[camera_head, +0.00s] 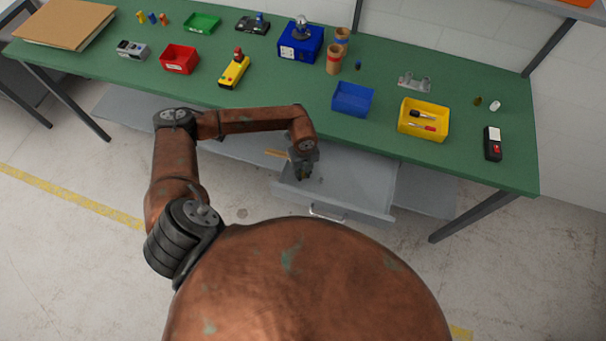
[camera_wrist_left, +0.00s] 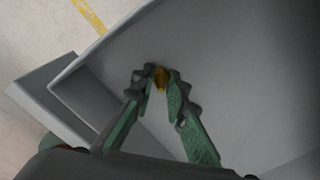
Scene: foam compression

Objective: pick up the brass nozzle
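The brass nozzle (camera_wrist_left: 160,78) shows in the left wrist view as a small golden piece between the fingertips, partly covered by them. My left gripper (camera_wrist_left: 159,80) is closed in around it, with a finger against each side. In the head view, my left gripper (camera_head: 303,172) points down into the open grey drawer (camera_head: 350,180) under the table, near the drawer's left side. The nozzle cannot be made out in the head view. Whether it touches the drawer floor is unclear. My right gripper is in neither view.
The green table (camera_head: 290,90) overhangs the drawer's back. A tan strip (camera_head: 277,153) lies by the drawer's left edge. The table carries a blue bin (camera_head: 352,98), a yellow bin (camera_head: 423,119) and a red bin (camera_head: 179,59). The drawer's right part looks clear.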

